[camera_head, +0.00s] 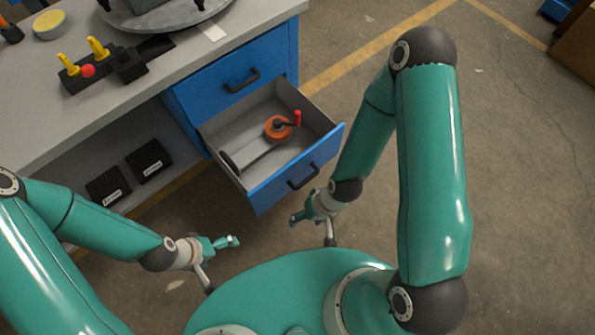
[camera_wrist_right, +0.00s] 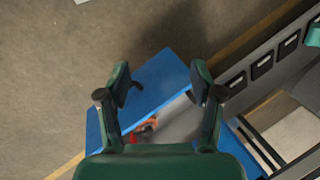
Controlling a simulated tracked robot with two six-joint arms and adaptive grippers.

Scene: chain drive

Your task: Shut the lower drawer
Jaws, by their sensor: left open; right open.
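The lower drawer (camera_head: 262,140) of the blue cabinet is pulled out, with its blue front (camera_head: 295,170) and dark handle (camera_head: 303,177) facing me. An orange tool with a red knob (camera_head: 279,127) lies inside it. My right gripper (camera_head: 312,228) is open and empty, just in front of the drawer front's right half in the head view; whether it touches is not clear. In the right wrist view the drawer front (camera_wrist_right: 160,85) shows between the two open fingers (camera_wrist_right: 160,85). My left gripper (camera_head: 222,258) is open and empty, left of and nearer than the drawer.
The upper drawer (camera_head: 235,80) is shut. The grey worktop (camera_head: 60,120) above holds a black block with yellow pegs and a red ball (camera_head: 88,71). Two black boxes (camera_head: 148,160) stand on the lower shelf. The floor to the right (camera_head: 525,200) is clear.

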